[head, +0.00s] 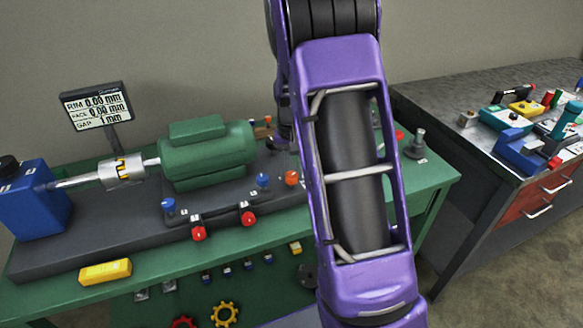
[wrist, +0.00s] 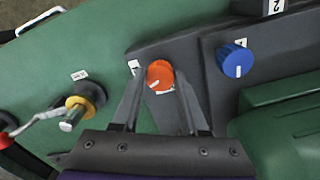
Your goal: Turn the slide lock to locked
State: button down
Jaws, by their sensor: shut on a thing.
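An orange round knob (wrist: 160,72) sits on the dark base plate in the wrist view, with a white pointer line aimed to the lower left. I take it for the slide lock, but its labels are too small to read. My gripper (wrist: 158,82) has one finger on each side of this knob and is shut on it. In the head view an orange knob (head: 291,177) shows beside the green motor, left of my purple arm.
A blue knob (wrist: 235,60) sits right of the orange one, near the green motor housing (wrist: 285,110). A brass-collared post with a handle (wrist: 82,103) stands at left. In the head view, red knobs (head: 248,218) line the base's front, and a cluttered dark bench (head: 440,88) stands right.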

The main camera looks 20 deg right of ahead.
aim_at(291, 175)
jog(key=shift+m+p, duration=0.7)
jog(key=shift+m, duration=1.5)
jog(key=shift+c, duration=2.1)
grip_release()
notch_tip(291, 175, up, 18)
jog(key=p, duration=0.2)
jog(key=shift+f, duration=0.25)
